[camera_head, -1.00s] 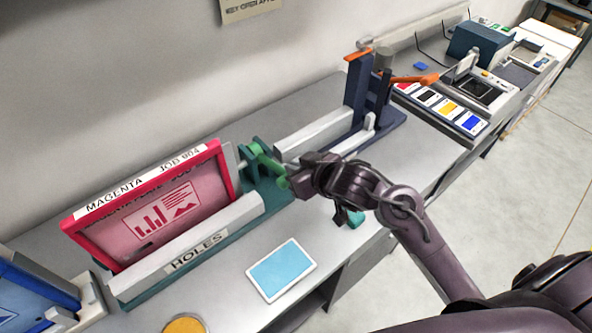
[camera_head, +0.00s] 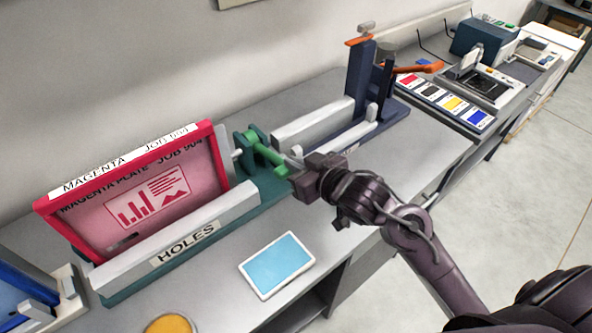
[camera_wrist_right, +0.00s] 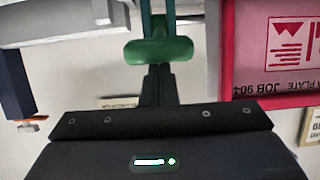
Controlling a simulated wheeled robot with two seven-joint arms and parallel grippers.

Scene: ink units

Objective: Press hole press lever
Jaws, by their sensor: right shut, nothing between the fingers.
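The hole press has a teal base with a grey front bar labelled HOLES (camera_head: 185,243). Its green lever (camera_head: 262,150) stands at the right end, by the pink-framed magenta plate (camera_head: 150,200). My right gripper (camera_head: 294,163) is shut and empty at the lever's right end. In the right wrist view, the shut fingers (camera_wrist_right: 158,84) point at the lever's rounded green handle (camera_wrist_right: 158,50), with the tips at its lower edge. I cannot tell for sure whether they touch. My left gripper is not in view.
A grey and navy fixture (camera_head: 315,125) with an orange handle stands behind the gripper. A light blue card (camera_head: 277,264) lies in front of the press. A yellow round item (camera_head: 170,325) is at the bottom edge. A tray of ink colours (camera_head: 445,100) sits further right.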

